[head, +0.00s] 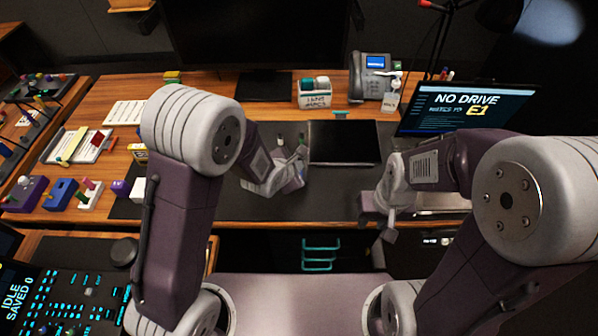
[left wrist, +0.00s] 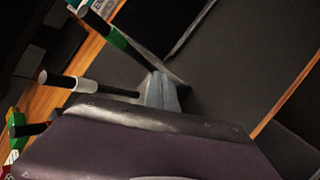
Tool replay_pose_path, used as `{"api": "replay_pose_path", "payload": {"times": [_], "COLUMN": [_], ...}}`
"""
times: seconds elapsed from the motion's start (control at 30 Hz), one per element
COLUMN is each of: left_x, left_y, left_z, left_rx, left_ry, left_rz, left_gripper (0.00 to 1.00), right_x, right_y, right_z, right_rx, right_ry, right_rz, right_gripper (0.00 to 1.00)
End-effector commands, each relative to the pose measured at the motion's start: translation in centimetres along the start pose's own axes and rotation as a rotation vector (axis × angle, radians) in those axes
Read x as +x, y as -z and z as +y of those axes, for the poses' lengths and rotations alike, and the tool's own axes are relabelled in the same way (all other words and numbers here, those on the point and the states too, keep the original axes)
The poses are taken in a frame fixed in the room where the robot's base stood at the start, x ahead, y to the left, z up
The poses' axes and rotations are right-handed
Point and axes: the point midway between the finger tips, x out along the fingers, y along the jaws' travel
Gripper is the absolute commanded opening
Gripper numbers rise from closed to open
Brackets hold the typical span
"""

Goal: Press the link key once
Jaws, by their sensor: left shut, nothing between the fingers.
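A dark control panel (head: 72,295) with rows of small cyan-lit keys lies at the lower left of the head view. Its screen reads "IDLE SAVED 0". The key labels are too small to read, so I cannot tell which is the link key. My left gripper (head: 291,182) is over the dark desk mat, well to the right of the panel. In the left wrist view its fingers (left wrist: 161,92) are together and empty, beside upright pens. My right gripper (head: 389,236) hangs at the desk's front edge on the right; its fingers are too small to judge.
A green-and-black pen (left wrist: 117,38) and a black-and-white pen (left wrist: 85,86) stand close to my left fingers. A dark flat pad (head: 343,141), a phone (head: 372,78) and a monitor (head: 465,107) are behind. My left arm stands between the panel and the mat.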

Motion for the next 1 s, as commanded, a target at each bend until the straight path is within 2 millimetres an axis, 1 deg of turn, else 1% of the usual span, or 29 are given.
{"api": "replay_pose_path", "payload": {"times": [0.27, 0.53, 1.0], "left_x": [0.01, 0.65, 0.7], "left_y": [0.01, 0.48, 0.51], "left_z": [-0.01, -0.48, -0.51], "left_rx": [0.0, 0.0, 0.0], "left_ry": [0.0, 0.0, 0.0], "left_rz": [0.0, 0.0, 0.0], "left_gripper": [0.0, 0.0, 0.0], "right_x": [0.02, 0.83, 0.87], "right_y": [0.0, -0.09, -0.09], "right_z": [0.0, 0.02, 0.02], "right_rx": [0.0, 0.0, 0.0], "right_ry": [0.0, 0.0, 0.0], "right_rz": [0.0, 0.0, 0.0], "right_gripper": [0.33, 0.33, 0.33]}}
